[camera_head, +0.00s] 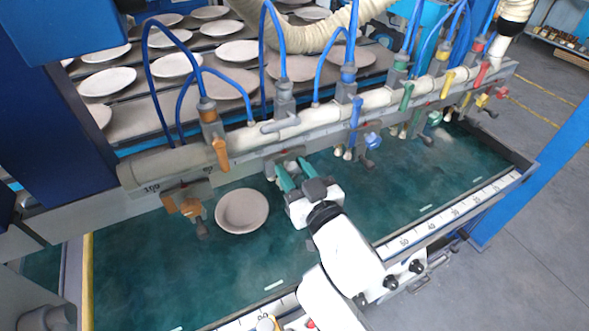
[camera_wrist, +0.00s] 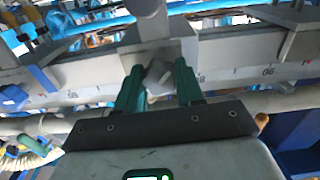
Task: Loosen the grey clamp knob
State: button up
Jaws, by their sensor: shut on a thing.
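The grey clamp knob (camera_wrist: 159,78) sits between the two green fingers of my gripper (camera_wrist: 158,84) in the wrist view. The fingers are shut on its sides. The knob is on a grey clamp block (camera_wrist: 160,45) on the rail. In the head view my gripper (camera_head: 292,172) reaches up to the rail's front side at the middle, below the grey clamp (camera_head: 283,158). The knob itself is largely hidden there by the fingers.
The long rail (camera_head: 330,132) carries orange (camera_head: 183,204), blue (camera_head: 371,141) and other coloured clamps with hoses on both sides of my gripper. A round plate (camera_head: 242,211) lies on the green belt (camera_head: 150,262) left of my gripper. More plates are on racks behind.

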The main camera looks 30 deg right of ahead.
jog(key=n+p, duration=0.2)
jog(key=n, duration=0.5)
jog(key=shift+r, duration=0.15)
jog(key=n+p, duration=0.1)
jog(key=n, duration=0.3)
jog(key=shift+a, duration=0.15)
jog(key=shift+n+p, duration=0.45)
jog(key=shift+n, duration=1.35)
jog(key=o, duration=1)
jog(key=shift+f, duration=0.2)
jog(key=shift+o, duration=0.2)
